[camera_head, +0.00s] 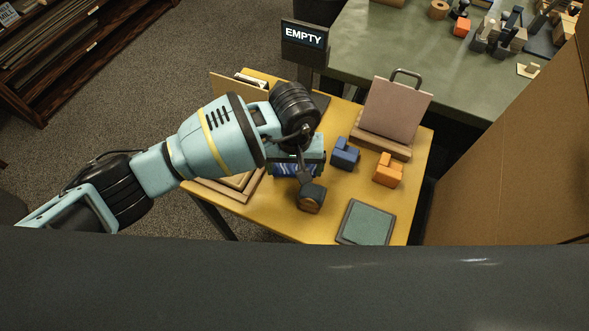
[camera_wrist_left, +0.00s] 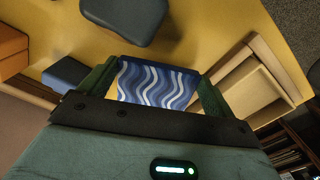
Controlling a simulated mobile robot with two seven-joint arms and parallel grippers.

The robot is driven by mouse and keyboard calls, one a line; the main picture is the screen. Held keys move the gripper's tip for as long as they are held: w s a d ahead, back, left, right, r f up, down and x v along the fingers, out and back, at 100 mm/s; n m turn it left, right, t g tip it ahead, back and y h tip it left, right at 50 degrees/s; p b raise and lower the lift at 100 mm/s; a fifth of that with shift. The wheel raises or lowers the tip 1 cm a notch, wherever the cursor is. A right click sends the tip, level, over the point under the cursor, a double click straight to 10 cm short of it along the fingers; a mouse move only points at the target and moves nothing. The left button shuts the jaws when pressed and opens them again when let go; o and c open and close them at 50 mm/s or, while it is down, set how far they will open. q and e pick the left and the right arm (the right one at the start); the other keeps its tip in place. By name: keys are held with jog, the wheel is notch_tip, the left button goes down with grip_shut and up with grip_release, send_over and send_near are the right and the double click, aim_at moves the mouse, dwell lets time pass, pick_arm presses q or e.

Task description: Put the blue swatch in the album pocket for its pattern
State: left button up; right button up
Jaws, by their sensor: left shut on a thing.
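The blue swatch (camera_wrist_left: 155,84) with white wavy stripes is between the fingers of my left gripper (camera_wrist_left: 157,90) in the left wrist view. My left gripper (camera_head: 300,165) is shut on it, above the middle of the yellow table in the head view. Only a small part of the swatch (camera_head: 287,170) shows there, below the gripper body. An album with pockets is not clearly recognisable; a pale wooden framed piece (camera_head: 245,192), partly hidden by my left arm, lies at the table's left. It also shows in the left wrist view (camera_wrist_left: 235,75). My right gripper is not in view.
On the yellow table (camera_head: 415,160) stand a blue block (camera_head: 345,154), an orange block (camera_head: 388,170), a dark-topped wooden block (camera_head: 311,198) and a pink board (camera_head: 395,108) on a stand. A green square (camera_head: 366,222) lies in front. A sign reading EMPTY (camera_head: 304,34) stands behind.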

pick_arm(q)
notch_tip(320, 180, down, 2)
jog(key=shift+f, duration=0.25)
jog(key=shift+f, duration=0.1)
jog(key=shift+f, duration=0.15)
jog(key=o, duration=0.8)
jog(key=shift+r, duration=0.45)
notch_tip(320, 180, up, 12)
jog(key=shift+f, duration=0.2)
